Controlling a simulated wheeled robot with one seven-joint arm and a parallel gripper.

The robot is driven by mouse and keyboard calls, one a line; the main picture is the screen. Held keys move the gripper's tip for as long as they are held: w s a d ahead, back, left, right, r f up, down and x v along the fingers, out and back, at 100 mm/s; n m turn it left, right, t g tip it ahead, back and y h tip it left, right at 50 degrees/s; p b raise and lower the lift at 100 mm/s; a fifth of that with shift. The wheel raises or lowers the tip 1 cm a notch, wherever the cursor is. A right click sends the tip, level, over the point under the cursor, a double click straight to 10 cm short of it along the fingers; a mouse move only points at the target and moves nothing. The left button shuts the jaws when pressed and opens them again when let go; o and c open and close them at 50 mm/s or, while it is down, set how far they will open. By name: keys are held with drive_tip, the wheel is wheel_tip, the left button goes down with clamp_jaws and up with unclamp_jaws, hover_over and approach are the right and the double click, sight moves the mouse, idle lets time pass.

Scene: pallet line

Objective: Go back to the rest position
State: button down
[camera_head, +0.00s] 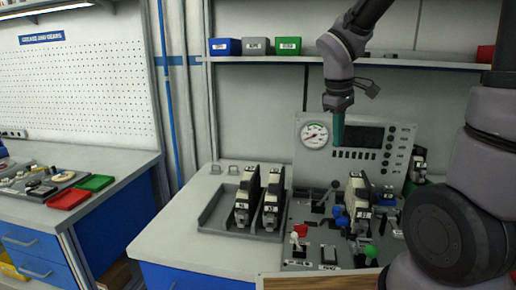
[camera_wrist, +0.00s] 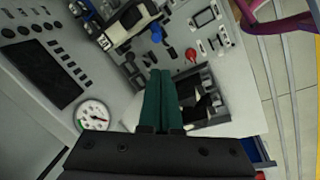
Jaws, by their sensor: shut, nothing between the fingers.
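My gripper (camera_head: 338,128) hangs from my arm in front of the upright panel with the round gauge, in the head view. Its green fingers are together with nothing between them, and they also show in the wrist view (camera_wrist: 162,95). The fingers point down and are apart from the panel and the parts below. The round gauge (camera_head: 314,135) is just left of the fingers in the head view and shows at lower left in the wrist view (camera_wrist: 93,115).
A dark tray (camera_head: 211,213) holds two black-and-beige modules (camera_head: 247,195) on the bench. A third module (camera_head: 357,195) stands among levers and knobs on the control board (camera_head: 300,222). A shelf (camera_head: 400,63) with small bins (camera_head: 257,46) runs behind my arm. A side bench (camera_head: 135,160) stands left.

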drive_tip(key=s+d+r+m+t+y, duration=0.2)
drive_tip(key=s+r+m+t, duration=0.3)
drive_tip(key=s+r+m, duration=0.6)
drive_tip(key=shift+d+r+m+y, duration=0.4)
drive_tip(key=shift+r+m+y, duration=0.2)
drive_tip(key=shift+r+y, duration=0.3)
